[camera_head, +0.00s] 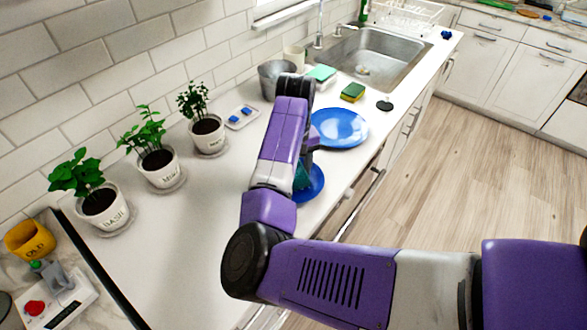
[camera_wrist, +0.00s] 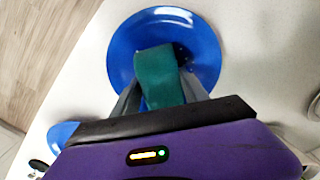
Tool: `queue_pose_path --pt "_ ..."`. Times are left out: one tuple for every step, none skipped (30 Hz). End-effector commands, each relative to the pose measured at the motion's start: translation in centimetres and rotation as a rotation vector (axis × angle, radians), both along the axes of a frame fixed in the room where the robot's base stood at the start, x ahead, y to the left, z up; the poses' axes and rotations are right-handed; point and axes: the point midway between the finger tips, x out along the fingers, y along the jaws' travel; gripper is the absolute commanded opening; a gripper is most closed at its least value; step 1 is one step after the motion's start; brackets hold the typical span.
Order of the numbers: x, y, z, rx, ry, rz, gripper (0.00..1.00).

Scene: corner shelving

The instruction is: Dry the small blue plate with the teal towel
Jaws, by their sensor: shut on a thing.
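The small blue plate (camera_head: 312,184) lies on the white counter, partly hidden behind my arm in the head view. In the wrist view the small blue plate (camera_wrist: 125,50) is seen from above, with a few small light specks on its surface. The teal towel (camera_wrist: 158,75) is between the fingers of my gripper (camera_wrist: 162,92), and my gripper is shut on it. The towel hangs over the middle of the plate; I cannot tell whether it touches. A sliver of the towel (camera_head: 301,176) shows beside my arm in the head view.
A larger blue plate (camera_head: 339,127) lies farther along the counter. Sponges (camera_head: 353,91) and a metal sink (camera_head: 375,55) are beyond it. A grey pot (camera_head: 277,78) and potted herbs (camera_head: 157,160) stand along the tiled wall. The counter's front edge is close to the small plate.

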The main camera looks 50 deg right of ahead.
Motion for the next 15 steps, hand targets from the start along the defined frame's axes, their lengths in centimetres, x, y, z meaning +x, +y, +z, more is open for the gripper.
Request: queue_pose_path --pt "-0.3 0.1 0.1 0.0 0.002 0.0 0.19" --pt "-0.5 0.2 0.1 0.001 0.002 0.001 0.19" --pt "-0.8 0.3 0.1 0.001 0.003 0.001 0.19" --pt "-1.1 0.4 0.1 0.0 0.004 0.001 0.19" --pt "-1.3 0.5 0.2 0.0 0.004 0.0 0.19" --pt "-1.6 0.5 0.2 -0.001 0.003 0.0 0.19" --pt "-1.9 0.6 0.2 -0.001 0.003 0.001 0.19" --pt "-2.1 0.7 0.1 0.0 0.004 0.001 0.19" --pt "-2.4 0.8 0.1 -0.001 0.003 0.0 0.19" --pt "-2.6 0.9 0.1 0.0 0.002 0.001 0.19" --pt "-2.8 1.0 0.0 0.001 0.003 0.0 0.19" --pt "-3.0 1.0 0.0 0.001 0.003 0.0 0.19" --pt "-3.1 1.1 0.0 0.001 0.003 0.0 0.19" --pt "-3.2 1.1 0.0 0.001 0.003 0.0 0.19" --pt "-3.3 1.1 -0.1 0.001 0.002 0.0 0.19"
